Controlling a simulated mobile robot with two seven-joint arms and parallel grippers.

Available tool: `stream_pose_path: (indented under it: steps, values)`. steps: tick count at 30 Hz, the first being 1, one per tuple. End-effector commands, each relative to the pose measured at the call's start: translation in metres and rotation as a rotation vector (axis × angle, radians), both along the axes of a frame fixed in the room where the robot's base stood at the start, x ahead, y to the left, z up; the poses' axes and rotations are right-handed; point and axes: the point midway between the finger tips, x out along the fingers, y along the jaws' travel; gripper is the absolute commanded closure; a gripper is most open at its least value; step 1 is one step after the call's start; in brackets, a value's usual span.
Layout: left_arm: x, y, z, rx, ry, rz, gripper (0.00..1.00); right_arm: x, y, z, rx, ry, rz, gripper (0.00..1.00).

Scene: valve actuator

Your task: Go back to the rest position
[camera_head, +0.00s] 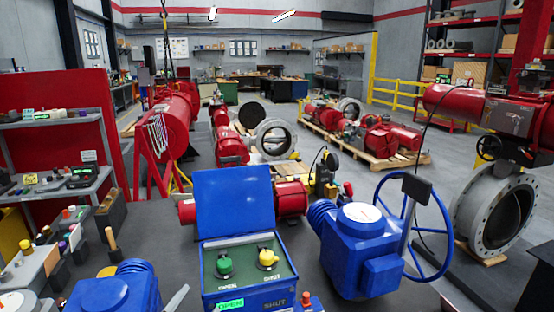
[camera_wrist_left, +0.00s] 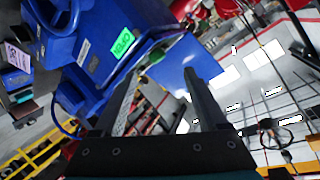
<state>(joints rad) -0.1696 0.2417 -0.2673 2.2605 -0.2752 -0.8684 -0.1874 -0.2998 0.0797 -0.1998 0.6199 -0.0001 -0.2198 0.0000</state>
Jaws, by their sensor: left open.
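My left gripper (camera_wrist_left: 159,74) shows in the left wrist view with its two dark fingers apart and nothing between them. A blue control box (camera_head: 204,290) stands at the front centre of the head view with its lid (camera_head: 235,200) raised. On its panel are a green knob (camera_head: 224,264) and a yellow knob (camera_head: 267,259). The green OPEN label (camera_head: 230,304) is bright and the SHUT label is dark. A bright green label (camera_wrist_left: 122,42) also shows on a blue body beyond the fingers in the wrist view. My right gripper is not in view.
A blue actuator with a handwheel (camera_head: 418,262) stands right of the box, and another blue actuator (camera_head: 115,290) is at the lower left. Shelves with small items (camera_head: 50,180) line the left. A large flanged valve (camera_head: 495,215) stands at the right.

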Motion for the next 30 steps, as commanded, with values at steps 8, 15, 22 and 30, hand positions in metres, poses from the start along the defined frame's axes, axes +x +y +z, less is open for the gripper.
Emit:
stream_pose_path:
  steps: [8, 15, 22, 30]
  values:
    - [-0.125, 0.017, -0.104, -0.244, 0.559, 0.219, 0.25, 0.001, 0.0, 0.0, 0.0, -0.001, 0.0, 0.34]
    - [-0.218, 0.017, -0.137, -0.346, 0.891, 0.346, 0.25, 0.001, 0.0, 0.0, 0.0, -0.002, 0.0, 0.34]
    - [-0.218, 0.015, -0.203, -0.346, 0.943, 0.36, 0.25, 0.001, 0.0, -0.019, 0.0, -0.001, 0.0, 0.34]
    - [-0.218, 0.013, -0.311, -0.334, 0.98, 0.361, 0.25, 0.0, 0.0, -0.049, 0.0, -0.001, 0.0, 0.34]
